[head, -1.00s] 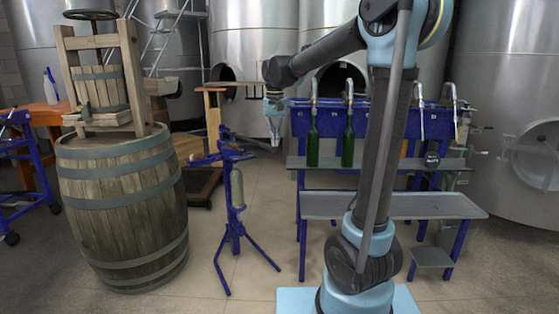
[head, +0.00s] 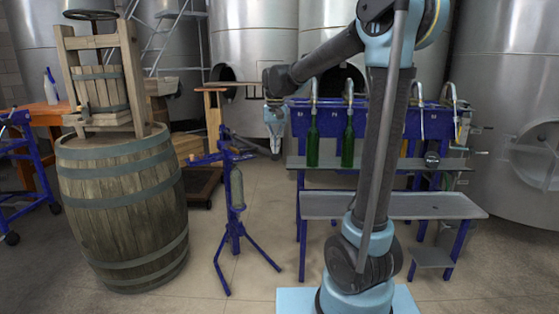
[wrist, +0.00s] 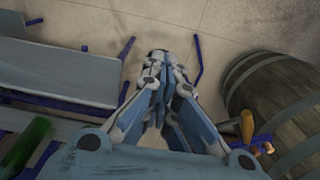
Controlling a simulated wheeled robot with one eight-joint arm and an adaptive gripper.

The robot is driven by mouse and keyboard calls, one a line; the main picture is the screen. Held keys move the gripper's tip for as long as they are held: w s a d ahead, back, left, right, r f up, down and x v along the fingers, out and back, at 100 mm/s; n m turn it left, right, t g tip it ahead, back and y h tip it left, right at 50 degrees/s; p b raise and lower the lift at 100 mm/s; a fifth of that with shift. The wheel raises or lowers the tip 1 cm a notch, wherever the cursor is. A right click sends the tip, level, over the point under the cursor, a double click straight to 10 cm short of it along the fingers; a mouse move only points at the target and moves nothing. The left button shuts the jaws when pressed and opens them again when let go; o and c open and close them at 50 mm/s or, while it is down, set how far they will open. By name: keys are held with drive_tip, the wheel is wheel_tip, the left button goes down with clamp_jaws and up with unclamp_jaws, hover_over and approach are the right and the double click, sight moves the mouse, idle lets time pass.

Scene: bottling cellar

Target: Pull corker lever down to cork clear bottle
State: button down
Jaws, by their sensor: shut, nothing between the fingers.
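The blue corker (head: 234,227) stands on splayed legs on the floor, between the barrel and the filling bench. A clear bottle (head: 238,188) stands upright in it. Blue arms stick out from the corker's head; a thin dark lever (head: 258,149) seems to reach right toward my gripper. My gripper (head: 275,152) is shut and empty, pointing down just right of the corker's head; I cannot tell whether it touches the lever. In the wrist view my closed fingers (wrist: 158,62) hide most of the corker; a blue part with a wooden end (wrist: 268,147) shows at right.
A wooden barrel (head: 120,210) carrying a small press (head: 97,88) stands left. A blue filling bench (head: 390,205) with two green bottles (head: 348,145) stands right, close to my gripper. Steel tanks fill the back. Floor is clear between corker and bench.

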sight(276, 155)
drive_tip(key=shift+f, duration=0.9)
drive_tip(key=shift+f, duration=0.1)
drive_tip(key=shift+f, duration=1)
drive_tip(key=shift+r, duration=0.1)
drive_tip(key=shift+r, duration=4.45)
